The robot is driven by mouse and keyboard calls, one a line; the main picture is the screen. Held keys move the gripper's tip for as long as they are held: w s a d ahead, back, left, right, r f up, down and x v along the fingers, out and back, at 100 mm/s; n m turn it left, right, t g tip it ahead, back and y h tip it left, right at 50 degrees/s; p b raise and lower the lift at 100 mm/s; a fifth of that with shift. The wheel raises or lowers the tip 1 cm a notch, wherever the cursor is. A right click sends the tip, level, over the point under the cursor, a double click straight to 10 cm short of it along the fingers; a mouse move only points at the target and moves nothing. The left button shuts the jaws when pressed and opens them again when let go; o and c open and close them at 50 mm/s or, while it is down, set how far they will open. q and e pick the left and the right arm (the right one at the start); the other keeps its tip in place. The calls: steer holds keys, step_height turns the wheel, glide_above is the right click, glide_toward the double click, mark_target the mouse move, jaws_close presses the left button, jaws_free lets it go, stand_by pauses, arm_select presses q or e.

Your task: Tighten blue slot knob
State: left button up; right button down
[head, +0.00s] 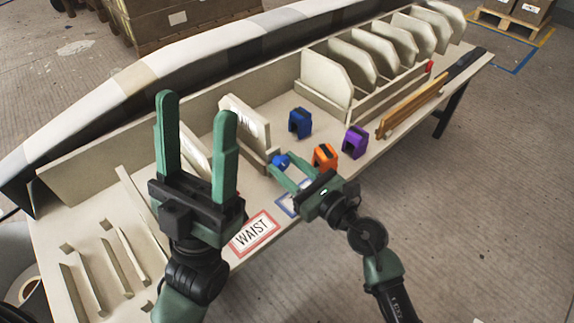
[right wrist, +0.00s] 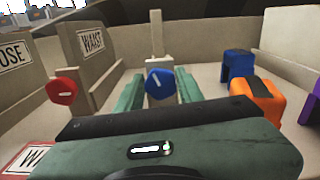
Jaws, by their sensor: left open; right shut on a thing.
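The blue slot knob (right wrist: 160,83) faces me in the right wrist view, with a short white mark on its front, on a pale upright mount. It also shows as a small blue piece in the head view (head: 281,161). My right gripper (head: 280,168) is shut on the knob, with one green finger on each side of it in the right wrist view (right wrist: 157,88). The exact finger contact is hard to see. My left gripper (head: 194,104) is open and empty, fingers pointing up, above the left part of the bench.
A red knob (right wrist: 62,90) is left of the blue one. A blue block (head: 300,123), an orange block (head: 325,157) and a purple block (head: 355,141) stand to the right. Pale upright panels (head: 325,80) line the back. A red-framed WAIST label (head: 254,233) lies at the front edge.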

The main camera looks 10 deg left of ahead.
steer(key=shift+r+m+p, duration=0.15)
steer(key=shift+m+p, duration=0.65)
steer(key=shift+p, duration=0.15)
arm_select(q)
steer(key=w+d+f+g+y+p, duration=0.2)
steer(key=w+f+g+y, duration=0.1)
steer(key=w+f+g, duration=0.7)
arm_select(e)
steer(key=shift+m, duration=0.9)
steer(key=m+p, duration=0.1)
steer(key=m, duration=0.2)
steer(key=shift+w+d+p, duration=0.1)
steer(key=shift+p, duration=0.3)
arm_select(q)
step_height(320, 180, down, 11)
steer(key=w+a+g+y, duration=0.1)
steer(key=g+y, duration=0.1)
steer(key=g, duration=0.3)
steer(key=shift+w+a+g, duration=0.3)
steer(key=shift+w+a, duration=0.05)
steer(key=shift+a, duration=0.05)
arm_select(e)
steer(key=shift+f+m, duration=0.2)
steer(key=shift+m, duration=0.1)
steer(key=c, duration=0.9)
jaws_free()
steer(key=shift+d, duration=0.1)
